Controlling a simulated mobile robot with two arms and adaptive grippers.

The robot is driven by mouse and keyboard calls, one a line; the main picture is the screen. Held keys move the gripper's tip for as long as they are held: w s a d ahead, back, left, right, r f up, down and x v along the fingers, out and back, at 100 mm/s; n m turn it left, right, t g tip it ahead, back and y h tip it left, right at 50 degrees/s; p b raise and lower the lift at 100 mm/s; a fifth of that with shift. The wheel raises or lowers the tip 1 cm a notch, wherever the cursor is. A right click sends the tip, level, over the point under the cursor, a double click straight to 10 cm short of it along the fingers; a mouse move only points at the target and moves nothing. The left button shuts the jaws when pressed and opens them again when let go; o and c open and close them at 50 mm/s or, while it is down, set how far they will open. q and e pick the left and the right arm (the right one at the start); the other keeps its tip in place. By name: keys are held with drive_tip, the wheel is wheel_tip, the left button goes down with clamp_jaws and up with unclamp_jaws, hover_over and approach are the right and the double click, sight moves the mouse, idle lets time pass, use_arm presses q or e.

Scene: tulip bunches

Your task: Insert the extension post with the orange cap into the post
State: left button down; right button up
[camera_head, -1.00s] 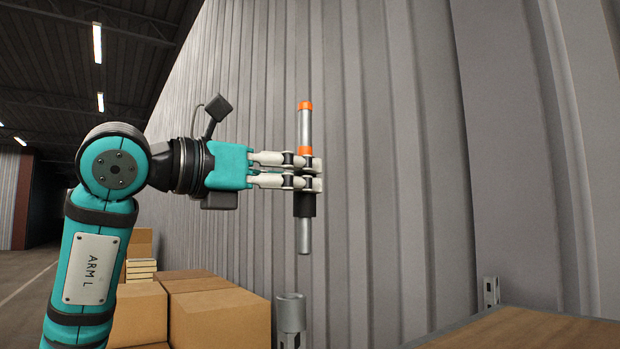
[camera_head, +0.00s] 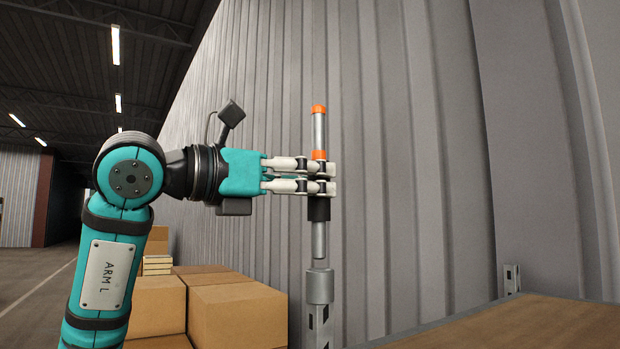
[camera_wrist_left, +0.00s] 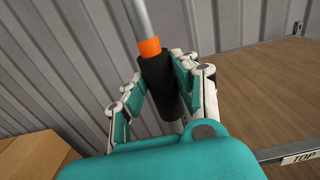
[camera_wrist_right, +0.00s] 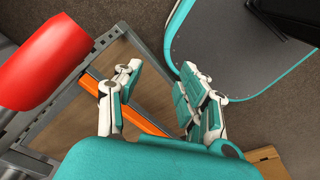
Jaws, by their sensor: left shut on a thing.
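The extension post (camera_head: 318,132) is a grey tube with an orange cap on top, an orange band and a black sleeve lower down. My left gripper (camera_head: 328,178) is shut around it near the sleeve and holds it upright. The left wrist view also shows the tube (camera_wrist_left: 141,20) and the black sleeve between the fingers. The post (camera_head: 319,288) stands below, a perforated grey upright with a round socket on top. The tube's lower end is just above the socket, roughly in line with it, with a small gap. My right gripper (camera_wrist_right: 158,90) is open and empty in the right wrist view.
A wooden tabletop (camera_head: 520,325) with a grey metal edge lies at lower right. Cardboard boxes (camera_head: 238,312) stand at lower left. A corrugated grey wall (camera_head: 400,150) rises behind. In the right wrist view, a red rounded object (camera_wrist_right: 45,62) is close to the right gripper.

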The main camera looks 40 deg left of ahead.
sight(310, 218)
use_arm(q)
drive_tip(key=shift+w+d+f, duration=0.1)
drive_tip(key=shift+f, duration=0.1)
use_arm(e)
drive_tip(key=shift+s+d+f, duration=0.1)
drive_tip(key=shift+s+f, duration=0.1)
drive_tip(key=shift+s, duration=0.6)
drive_tip(key=shift+w, duration=0.15)
drive_tip(key=shift+w+r, duration=0.15)
drive_tip(key=shift+w, duration=0.1)
drive_tip(key=shift+r, duration=0.1)
use_arm(q)
drive_tip(key=shift+f+b, duration=1.8)
drive_tip(key=shift+f, duration=0.5)
use_arm(e)
drive_tip(key=shift+s+f, duration=0.1)
drive_tip(key=shift+f, duration=1.9)
use_arm(q)
drive_tip(key=c, duration=0.9)
unclamp_jaws()
drive_tip(key=shift+c, duration=0.2)
